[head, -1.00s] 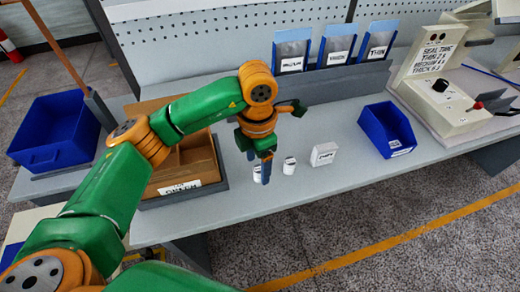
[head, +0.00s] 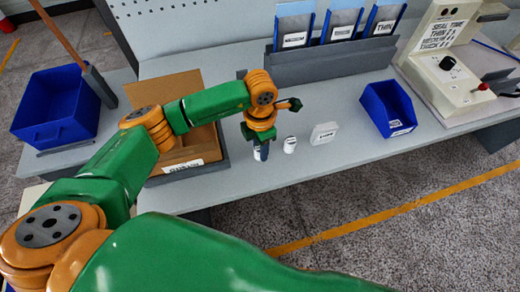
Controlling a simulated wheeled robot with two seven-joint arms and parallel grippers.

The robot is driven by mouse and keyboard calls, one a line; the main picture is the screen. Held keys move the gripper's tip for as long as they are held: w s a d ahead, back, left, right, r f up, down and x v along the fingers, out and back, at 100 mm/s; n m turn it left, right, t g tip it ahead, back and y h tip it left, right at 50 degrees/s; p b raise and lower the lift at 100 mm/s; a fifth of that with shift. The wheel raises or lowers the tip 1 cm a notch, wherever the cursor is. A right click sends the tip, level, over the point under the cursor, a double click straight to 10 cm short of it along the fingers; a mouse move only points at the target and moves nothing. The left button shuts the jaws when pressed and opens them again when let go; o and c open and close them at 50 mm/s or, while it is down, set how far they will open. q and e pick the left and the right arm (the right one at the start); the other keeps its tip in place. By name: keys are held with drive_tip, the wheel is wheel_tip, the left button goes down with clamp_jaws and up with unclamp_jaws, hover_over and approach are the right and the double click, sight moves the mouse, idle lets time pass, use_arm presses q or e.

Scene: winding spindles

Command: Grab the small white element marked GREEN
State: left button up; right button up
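Two small white elements stand on the grey workbench (head: 350,150). One white element (head: 257,154) is at my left gripper (head: 261,152), mostly hidden by its fingers. The other white element (head: 290,145) stands upright just to the right, clear of the gripper, with a dark marking. The markings are too small to read, so I cannot tell which one says GREEN. My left gripper points down at the bench, its fingers at the first element. I cannot tell whether they are closed on it. My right gripper is not in view.
A blue bin (head: 389,110) and a machine with a knob (head: 447,65) stand farther right. A brown tray (head: 192,150) is left of the gripper. Labelled blue holders (head: 343,24) stand behind.

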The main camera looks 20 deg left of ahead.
use_arm(q)
clamp_jaws()
